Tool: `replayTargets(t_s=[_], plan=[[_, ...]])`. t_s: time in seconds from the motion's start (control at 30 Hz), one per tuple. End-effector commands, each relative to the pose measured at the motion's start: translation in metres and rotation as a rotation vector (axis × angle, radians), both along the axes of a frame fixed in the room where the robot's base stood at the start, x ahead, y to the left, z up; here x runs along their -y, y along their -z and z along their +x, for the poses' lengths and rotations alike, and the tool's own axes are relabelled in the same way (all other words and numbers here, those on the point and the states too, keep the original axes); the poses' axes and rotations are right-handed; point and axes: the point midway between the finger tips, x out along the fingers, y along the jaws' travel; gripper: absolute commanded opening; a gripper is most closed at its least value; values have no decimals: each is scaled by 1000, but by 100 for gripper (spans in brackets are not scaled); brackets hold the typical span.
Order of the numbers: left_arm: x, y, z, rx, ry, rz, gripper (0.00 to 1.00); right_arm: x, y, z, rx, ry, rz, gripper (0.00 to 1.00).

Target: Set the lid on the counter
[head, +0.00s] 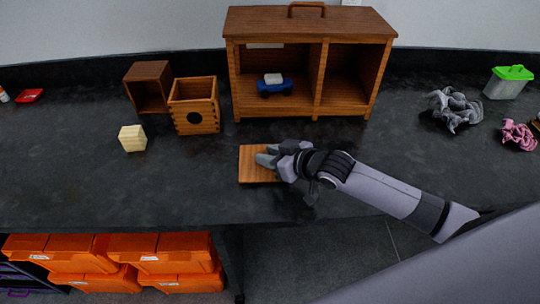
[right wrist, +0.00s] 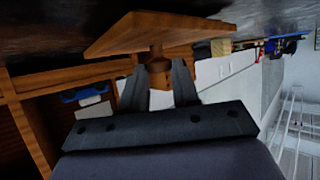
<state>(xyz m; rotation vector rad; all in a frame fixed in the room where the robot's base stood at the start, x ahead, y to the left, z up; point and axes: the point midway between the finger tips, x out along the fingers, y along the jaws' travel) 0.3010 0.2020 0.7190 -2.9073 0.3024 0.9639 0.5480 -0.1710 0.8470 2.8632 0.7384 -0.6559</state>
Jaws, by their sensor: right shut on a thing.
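The lid (head: 257,152) is a flat square wooden plate at the front middle of the counter (head: 80,185). My right gripper (head: 268,160) is above the lid in the head view. In the right wrist view the lid (right wrist: 150,32) has a round wooden knob (right wrist: 158,74), and the fingers of my right gripper (right wrist: 158,85) are shut on it. The lid is at or just above the counter top; I cannot tell whether it touches. My left gripper is out of view.
A wooden cabinet (head: 318,82) holding a blue toy car (head: 275,88) stands behind the lid. Two wooden boxes (head: 195,106) and a pale block (head: 132,138) are to the left. Grey (head: 452,108) and pink heaps (head: 517,134) and a green-lidded tub (head: 508,83) are to the right.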

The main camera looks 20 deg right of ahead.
Motion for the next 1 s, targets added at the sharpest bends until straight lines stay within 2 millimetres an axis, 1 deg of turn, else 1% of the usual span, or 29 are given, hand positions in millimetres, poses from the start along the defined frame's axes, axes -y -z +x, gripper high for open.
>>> replayTargets(t_s=[0.37, 0.4, 0.47, 0.5, 0.73, 0.83, 1.0], plan=[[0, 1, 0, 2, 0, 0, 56, 0, 4, 0, 2, 0, 1, 0], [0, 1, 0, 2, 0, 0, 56, 0, 5, 0, 1, 0, 0, 34], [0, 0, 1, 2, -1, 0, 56, 0, 5, 0, 1, 0, 0, 53], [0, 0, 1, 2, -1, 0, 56, 0, 5, 0, 1, 0, 0, 56], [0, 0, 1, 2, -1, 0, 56, 0, 4, 0, 0, 0, 0, 56], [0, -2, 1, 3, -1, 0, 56, 0, 0, 0, 1, 0, 0, 56], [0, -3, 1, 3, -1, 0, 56, 7, -5, -13, -1, 0, 0, 56]])
